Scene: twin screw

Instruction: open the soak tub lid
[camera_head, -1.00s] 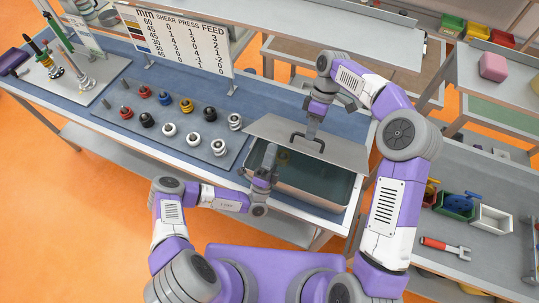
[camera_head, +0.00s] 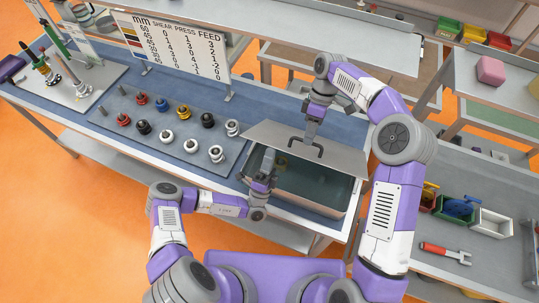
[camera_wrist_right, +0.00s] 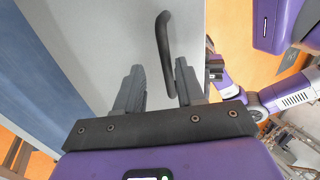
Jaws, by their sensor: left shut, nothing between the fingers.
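The soak tub (camera_head: 322,206) stands at the right of the blue bench, with dark water and a small yellowish item visible inside. Its grey lid (camera_head: 345,155) lies back from the near side, leaving the front of the tub uncovered; its exact tilt is unclear. A dark bar handle (camera_head: 318,153) stands on the lid and shows in the right wrist view (camera_wrist_right: 163,45). My right gripper (camera_head: 311,134) is at the handle; in its wrist view the fingers (camera_wrist_right: 158,78) are apart, with the handle's end between or just beyond them. My left gripper (camera_head: 270,158) is shut and empty at the tub's left front edge.
A grey board (camera_head: 165,120) with several coloured and white knobbed pieces lies left of the tub. A chart sign (camera_head: 180,45) stands behind it. A shelf (camera_head: 350,42) spans the back. A side bench (camera_head: 455,225) with bins and a red-handled tool is at right.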

